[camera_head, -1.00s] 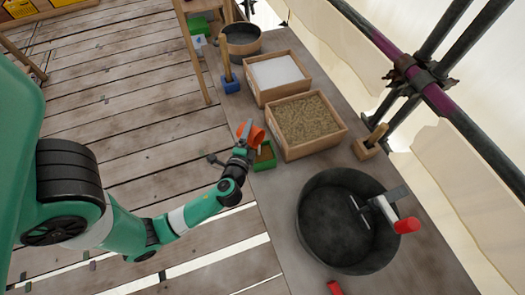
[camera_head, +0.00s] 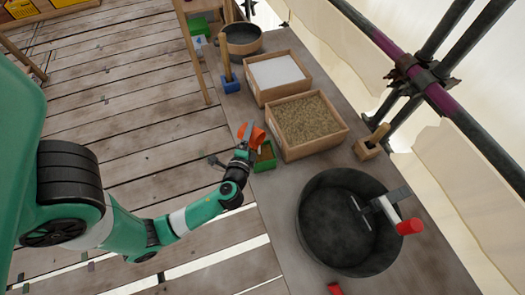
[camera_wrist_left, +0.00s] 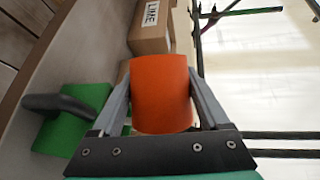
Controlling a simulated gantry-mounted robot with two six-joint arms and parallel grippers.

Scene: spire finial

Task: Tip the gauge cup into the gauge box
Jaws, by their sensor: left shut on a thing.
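The orange gauge cup (camera_head: 258,137) is held between the fingers of my left gripper (camera_head: 249,138). In the left wrist view the cup (camera_wrist_left: 161,92) sits between the two grey fingers (camera_wrist_left: 160,95), which press on its sides. In the head view a finger partly covers the cup, and its mouth and contents are not clear. My right gripper is not in view.
A large dark tub (camera_head: 310,239) with a red-handled tool (camera_head: 407,226) stands nearer.

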